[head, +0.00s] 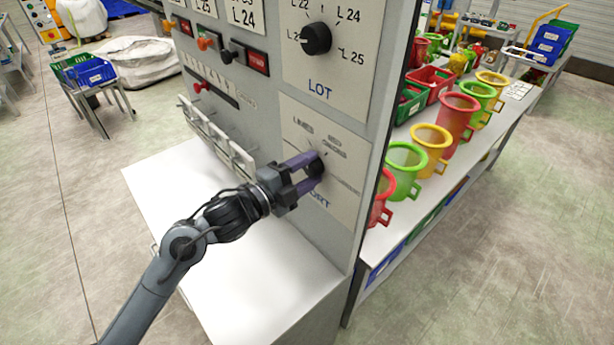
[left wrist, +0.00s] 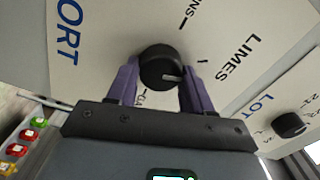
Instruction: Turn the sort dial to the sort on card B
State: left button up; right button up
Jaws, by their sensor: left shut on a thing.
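The sort dial (head: 316,165) is a round black knob on the lower cabinet panel, above the blue SORT lettering. In the left wrist view the dial (left wrist: 158,62) has a pale pointer mark on its right side, slightly below the tick by LIMES. I cannot tell its exact setting. A label ending in NS is above; another below is partly hidden. My left gripper (head: 308,171) has its purple fingers on both sides of the dial and is shut on it. My right gripper is not in view. I cannot make out which card is card B.
The LOT dial (head: 316,38) sits above on the same cabinet. A row of white holders (head: 217,137) sticks out left of the gripper. A white shelf (head: 240,265) lies below my arm. Coloured buckets (head: 430,145) stand on a bench to the right.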

pick_arm(q)
jog(key=m+b, duration=0.2)
jog(key=m, duration=0.1)
jog(key=m+b, duration=0.2)
jog(key=shift+f, duration=0.3)
jog(key=m+b, duration=0.2)
jog(key=m, duration=0.1)
jog(key=shift+m+b, duration=0.4)
jog(key=shift+r, duration=0.1)
jog(key=o, duration=1)
jog(key=v, duration=1)
jog(key=shift+s+a, duration=0.25)
jog(key=shift+a, duration=0.05)
